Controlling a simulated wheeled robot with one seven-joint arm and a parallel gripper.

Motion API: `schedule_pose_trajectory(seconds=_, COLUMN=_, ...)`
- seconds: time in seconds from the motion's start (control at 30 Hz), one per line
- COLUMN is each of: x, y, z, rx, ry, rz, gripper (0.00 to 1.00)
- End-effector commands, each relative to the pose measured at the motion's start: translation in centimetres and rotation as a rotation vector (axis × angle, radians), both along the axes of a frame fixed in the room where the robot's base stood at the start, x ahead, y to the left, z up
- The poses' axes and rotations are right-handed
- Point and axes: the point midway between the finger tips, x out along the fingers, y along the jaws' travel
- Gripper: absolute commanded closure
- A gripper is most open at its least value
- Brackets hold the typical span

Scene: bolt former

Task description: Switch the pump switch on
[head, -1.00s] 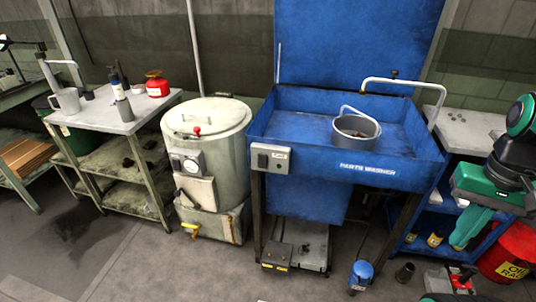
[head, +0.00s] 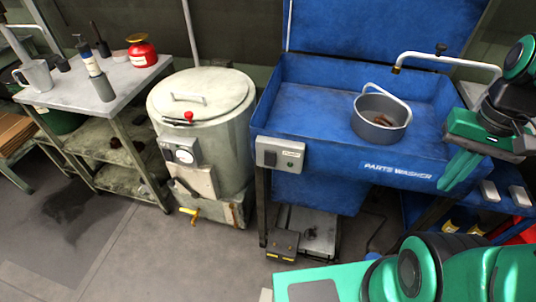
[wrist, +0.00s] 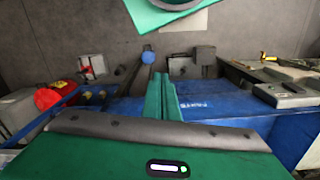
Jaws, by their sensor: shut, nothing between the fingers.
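The pump switch (head: 280,153) is a small grey box on the left front of the blue parts washer (head: 330,160). It has a dark square at its left and a pale label plate with a small green spot at its right. I cannot make out its setting. My gripper (head: 446,184) has green fingers pointing down-left at the right end of the washer's front, well to the right of the switch and apart from it. In the wrist view my gripper (wrist: 160,76) has its fingers together and empty, over the washer's front edge.
A metal pan (head: 381,118) and a bent spout (head: 445,63) are at the washer. A cream drum (head: 203,110) stands left of it, close to the switch side. A pedal box (head: 283,245) lies below. Open floor (head: 110,240) is at left.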

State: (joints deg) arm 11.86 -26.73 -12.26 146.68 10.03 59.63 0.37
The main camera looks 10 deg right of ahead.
Motion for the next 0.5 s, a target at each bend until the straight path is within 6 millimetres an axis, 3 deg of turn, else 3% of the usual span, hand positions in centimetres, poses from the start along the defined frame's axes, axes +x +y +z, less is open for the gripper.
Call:
schedule_pose_trajectory(seconds=0.2, x=0.0, y=0.0, z=0.0, rx=0.000, ry=0.000, rz=0.003, gripper=1.00)
schedule_pose_trajectory(seconds=0.27, x=-0.9, y=0.1, z=0.5, rx=-0.002, ry=-0.013, rz=0.029, gripper=1.00)
schedule_pose_trajectory(seconds=0.37, x=0.2, y=0.7, z=0.6, rx=-0.009, ry=-0.013, rz=0.147, gripper=1.00)
schedule_pose_trajectory(seconds=0.5, x=3.8, y=2.4, z=0.7, rx=-0.029, ry=-0.007, rz=0.508, gripper=1.00)
